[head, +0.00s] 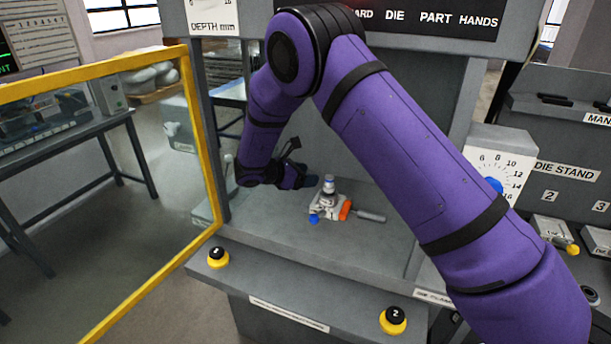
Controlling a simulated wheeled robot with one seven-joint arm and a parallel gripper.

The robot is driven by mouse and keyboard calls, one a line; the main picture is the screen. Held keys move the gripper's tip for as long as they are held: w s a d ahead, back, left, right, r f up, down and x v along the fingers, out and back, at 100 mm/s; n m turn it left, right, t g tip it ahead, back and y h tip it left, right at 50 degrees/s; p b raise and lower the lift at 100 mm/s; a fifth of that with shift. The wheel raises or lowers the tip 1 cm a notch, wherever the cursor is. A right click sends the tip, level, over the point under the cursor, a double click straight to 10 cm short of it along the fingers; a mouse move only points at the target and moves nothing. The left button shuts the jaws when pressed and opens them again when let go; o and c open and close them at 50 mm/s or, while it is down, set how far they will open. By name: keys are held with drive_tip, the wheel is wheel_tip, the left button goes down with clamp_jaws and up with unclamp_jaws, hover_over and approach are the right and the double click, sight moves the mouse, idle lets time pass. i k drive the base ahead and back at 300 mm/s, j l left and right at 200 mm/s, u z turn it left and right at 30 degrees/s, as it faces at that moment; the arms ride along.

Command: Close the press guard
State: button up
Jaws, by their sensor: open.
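The press guard (187,105) is a clear panel in a yellow frame at the left of the head view. It stands swung out to the left, away from the press opening, and its left part runs out of the picture. My purple arm reaches across the press front into the opening. My gripper (312,181) is inside the press, above the back left of the bed, right of the guard's upright edge and apart from it. It is open; its fingers are dark, small and partly hidden. I see nothing held in it.
A die set (328,203) with an orange-and-grey handle clamp sits on the press bed (270,225). Two yellow-based black buttons, left (218,257) and right (393,320), are on the front ledge. The die stand (565,172) is at right.

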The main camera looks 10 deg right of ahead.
sight(15, 90)
drive_tip(key=k, duration=1)
